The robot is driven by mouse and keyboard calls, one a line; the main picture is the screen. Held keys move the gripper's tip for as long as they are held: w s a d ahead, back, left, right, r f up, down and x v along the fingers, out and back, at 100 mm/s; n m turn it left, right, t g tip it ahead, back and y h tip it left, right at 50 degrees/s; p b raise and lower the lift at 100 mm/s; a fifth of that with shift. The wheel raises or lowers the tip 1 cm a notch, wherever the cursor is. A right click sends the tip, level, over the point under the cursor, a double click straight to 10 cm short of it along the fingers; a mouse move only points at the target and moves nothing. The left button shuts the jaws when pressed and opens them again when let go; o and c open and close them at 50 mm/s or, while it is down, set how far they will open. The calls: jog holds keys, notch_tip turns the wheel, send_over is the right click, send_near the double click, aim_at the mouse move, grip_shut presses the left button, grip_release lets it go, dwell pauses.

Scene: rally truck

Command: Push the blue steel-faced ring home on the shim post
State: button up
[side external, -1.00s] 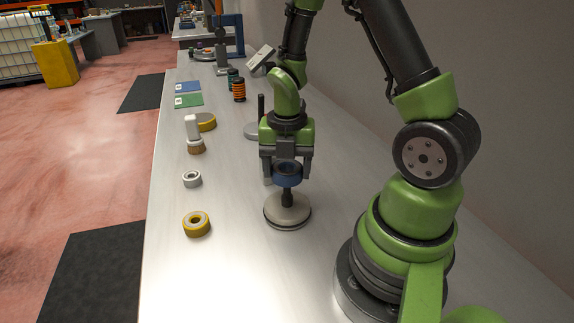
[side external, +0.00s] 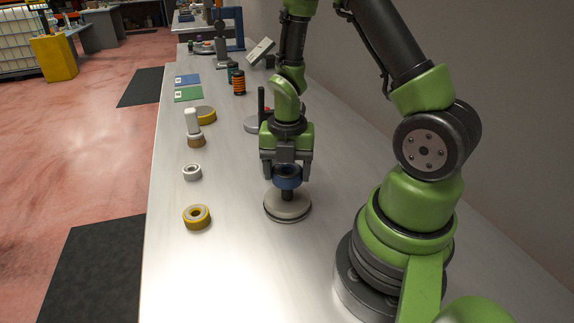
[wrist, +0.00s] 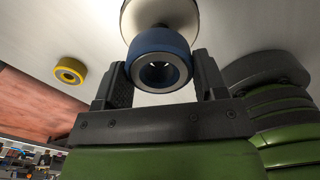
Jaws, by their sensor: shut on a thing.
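My gripper (side external: 287,172) points down and is shut on the blue ring (side external: 288,183). In the wrist view the ring (wrist: 158,42) sits between the two dark fingers, with its grey steel face (wrist: 141,70) towards the camera. The dark shim post (side external: 287,195) stands upright on a round pale base (side external: 288,207) directly under the ring. Its lower part shows below the ring; its upper part is hidden by the ring.
A yellow ring (side external: 197,217), a white ring (side external: 192,172) and a white-handled brush (side external: 194,128) stand left of the base. A grey disc with a dark upright pin (side external: 261,105) is behind my gripper. The bench front is clear.

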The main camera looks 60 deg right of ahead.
jog(key=shift+f, duration=2.2)
jog(key=o, duration=1)
notch_tip(320, 180, up, 10)
jog(key=shift+f, duration=0.1)
jog(key=s+a+r+m+t, duration=0.2)
jog(key=r+m, duration=0.4)
jog(key=m, duration=0.3)
jog(key=s+a+r+m+t+y, duration=0.1)
jog(key=s+a+r+m+t, duration=0.1)
jog(key=a+r+m, duration=0.3)
jog(key=s+a+r+m+t+y, duration=0.1)
jog(key=s+a+r+m+t, duration=0.2)
jog(key=m, duration=0.9)
jog(key=shift+s+a+r+m, duration=0.15)
jog(key=shift+s+r, duration=0.05)
jog(key=shift+r, duration=0.4)
jog(key=shift+s+a+r+m, duration=0.1)
jog(key=shift+s+a+r, duration=0.1)
jog(key=shift+r, duration=0.45)
jog(key=shift+s+a+r+m, duration=0.15)
jog(key=shift+s+r, duration=0.05)
jog(key=shift+r, duration=0.4)
